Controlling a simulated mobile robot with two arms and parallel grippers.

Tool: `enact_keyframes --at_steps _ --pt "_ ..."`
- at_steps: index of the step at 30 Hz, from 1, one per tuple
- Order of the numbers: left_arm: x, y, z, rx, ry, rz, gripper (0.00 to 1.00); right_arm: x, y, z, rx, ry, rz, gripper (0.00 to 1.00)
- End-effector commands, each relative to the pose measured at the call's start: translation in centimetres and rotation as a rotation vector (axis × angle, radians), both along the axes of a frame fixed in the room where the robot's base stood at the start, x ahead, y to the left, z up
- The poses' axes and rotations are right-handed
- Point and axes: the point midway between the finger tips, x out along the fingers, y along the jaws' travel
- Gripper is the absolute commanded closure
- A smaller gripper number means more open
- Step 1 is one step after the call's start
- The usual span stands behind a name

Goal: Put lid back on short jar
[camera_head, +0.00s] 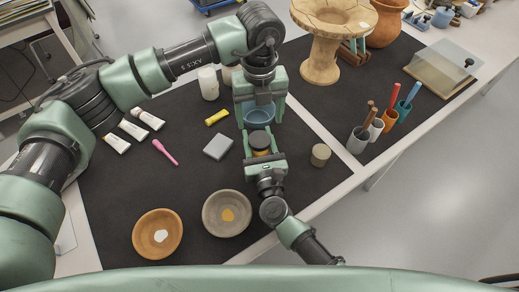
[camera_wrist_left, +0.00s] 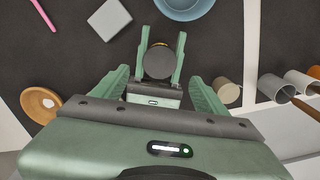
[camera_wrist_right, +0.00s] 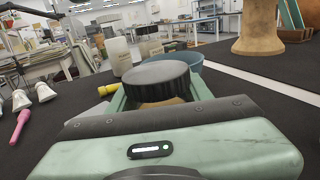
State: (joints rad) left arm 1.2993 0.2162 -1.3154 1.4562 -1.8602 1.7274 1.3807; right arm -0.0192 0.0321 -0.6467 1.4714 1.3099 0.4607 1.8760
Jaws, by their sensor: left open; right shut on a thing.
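The short jar (camera_head: 261,152) has a yellow-amber body and stands between the fingers of my right gripper (camera_head: 261,146), which is shut on it. A black ribbed lid (camera_wrist_right: 155,80) sits on top of the jar, looking level; whether it is fully seated I cannot tell. In the left wrist view, the lid's round dark top (camera_wrist_left: 158,62) shows between the right gripper's fingers. My left gripper (camera_head: 259,117) is open and empty, pointing down above and behind the jar. Its two fingers show wide apart in the left wrist view (camera_wrist_left: 161,88).
A blue bowl (camera_head: 259,113) is just behind the jar. A grey block (camera_head: 218,146) lies left, a beige cylinder (camera_head: 320,155) right. Two bowls, brown (camera_head: 172,245) and grey (camera_head: 210,222), stand in front. Cups with tools (camera_head: 358,141) stand farther right.

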Motion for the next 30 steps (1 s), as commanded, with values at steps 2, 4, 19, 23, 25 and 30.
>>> enact_keyframes --at_steps 2,4,19,23,25,30 --pt "0.0 0.0 -0.4 0.001 0.002 0.0 0.27 0.0 0.0 0.0 0.0 0.0 0.0 1.0" --pt "-0.1 0.0 -1.2 0.001 0.003 0.0 0.27 0.0 0.0 0.0 0.0 0.0 0.0 1.0" --pt "-0.1 0.0 -7.6 0.001 0.002 -0.001 0.27 0.0 0.0 0.0 0.0 0.0 0.0 1.0" --pt "0.0 0.0 -8.0 0.0 0.0 -0.001 0.27 0.0 0.0 0.0 0.0 0.0 0.0 1.0" --pt "0.0 0.0 -8.0 0.0 0.0 -0.001 0.27 0.0 0.0 0.0 0.0 0.0 0.0 1.0" --pt "0.0 0.0 -8.0 0.0 0.0 -0.001 0.29 0.0 0.0 0.0 0.0 0.0 0.0 1.0"
